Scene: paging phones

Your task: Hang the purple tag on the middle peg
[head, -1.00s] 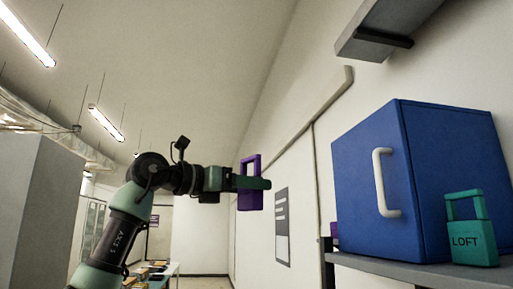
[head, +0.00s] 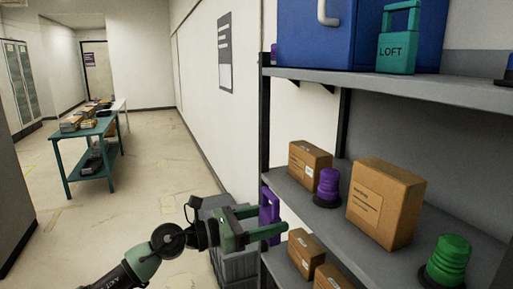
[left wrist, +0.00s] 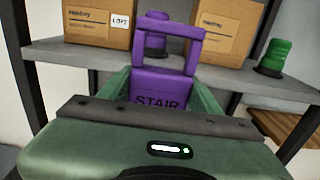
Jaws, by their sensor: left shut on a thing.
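The purple tag (head: 268,217) has a square handle loop and a solid lower body. My left gripper (head: 264,222) is shut on it and holds it upright in front of the shelf unit. In the left wrist view the tag (left wrist: 164,88) stands between the green fingers of the gripper (left wrist: 163,92), and the word STAIR shows on its body. A teal tag (head: 398,55) marked LOFT stands on the top shelf before a blue cabinet. I see no pegs in these views. My right gripper is not in view.
The shelf unit (head: 390,90) fills the right side. Its lower shelves hold cardboard boxes (head: 385,200), a purple beacon (head: 328,186) and a green beacon (head: 447,260). Grey crates (head: 232,265) stand behind my arm. A teal table (head: 87,140) stands far left, with clear floor around it.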

